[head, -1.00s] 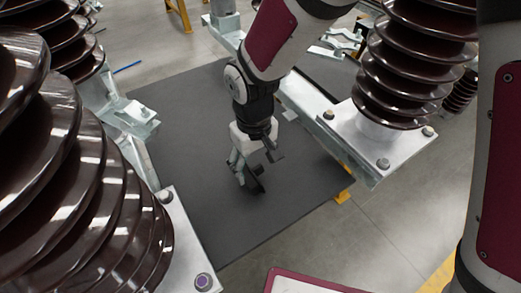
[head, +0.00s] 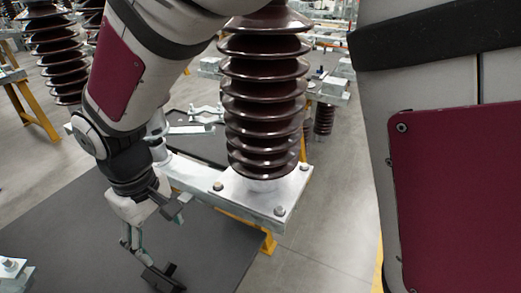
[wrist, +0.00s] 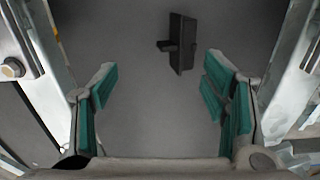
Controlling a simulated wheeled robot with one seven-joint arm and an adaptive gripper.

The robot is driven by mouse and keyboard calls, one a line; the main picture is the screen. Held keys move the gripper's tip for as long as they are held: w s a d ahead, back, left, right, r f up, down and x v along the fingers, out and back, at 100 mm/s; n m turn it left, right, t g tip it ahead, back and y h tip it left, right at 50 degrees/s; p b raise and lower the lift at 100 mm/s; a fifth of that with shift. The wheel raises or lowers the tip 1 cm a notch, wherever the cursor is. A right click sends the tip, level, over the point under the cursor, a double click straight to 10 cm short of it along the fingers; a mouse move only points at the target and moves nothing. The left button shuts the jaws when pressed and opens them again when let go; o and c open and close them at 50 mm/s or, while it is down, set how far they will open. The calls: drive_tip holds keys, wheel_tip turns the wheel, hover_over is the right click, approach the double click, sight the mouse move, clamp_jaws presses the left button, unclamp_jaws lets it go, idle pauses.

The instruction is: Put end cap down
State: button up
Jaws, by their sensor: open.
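A small black part, taken as the end cap (wrist: 182,45), shows in the wrist view beyond my fingertips, a little right of centre. It looks like a flat plate with a short stub on its left side, over the dark grey mat (head: 70,240). My gripper (wrist: 160,88) is open, with green pads apart and nothing between them. In the head view my gripper (head: 138,250) points down over the mat, and the end cap (head: 164,279) is just below its fingers. I cannot tell how large the gap between them is.
A brown ribbed insulator (head: 266,100) stands on a bolted galvanised beam (head: 270,200) to the right of my gripper. Metal beams flank both sides in the wrist view. Yellow supports (head: 33,105) stand at the left. The mat around the end cap looks clear.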

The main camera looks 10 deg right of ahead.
drive_tip(key=s+d+r+m+t, duration=0.1)
drive_tip(key=s+d+r+m, duration=0.1)
drive_tip(key=d+r, duration=0.5)
drive_tip(key=s+d+r+m, duration=0.2)
drive_tip(key=d+r, duration=0.1)
drive_tip(key=d, duration=0.8)
drive_tip(key=s+d+r+m, duration=0.2)
drive_tip(key=s+d+m, duration=0.3)
drive_tip(key=s+d, duration=0.5)
drive_tip(key=shift+s+d+t, duration=0.3)
drive_tip(key=shift+s, duration=0.5)
drive_tip(key=shift+o, duration=1.3)
drive_tip(key=shift+s+d, duration=0.1)
drive_tip(key=shift+s, duration=0.25)
drive_tip(key=o, duration=0.5)
drive_tip(key=shift+s, duration=0.15)
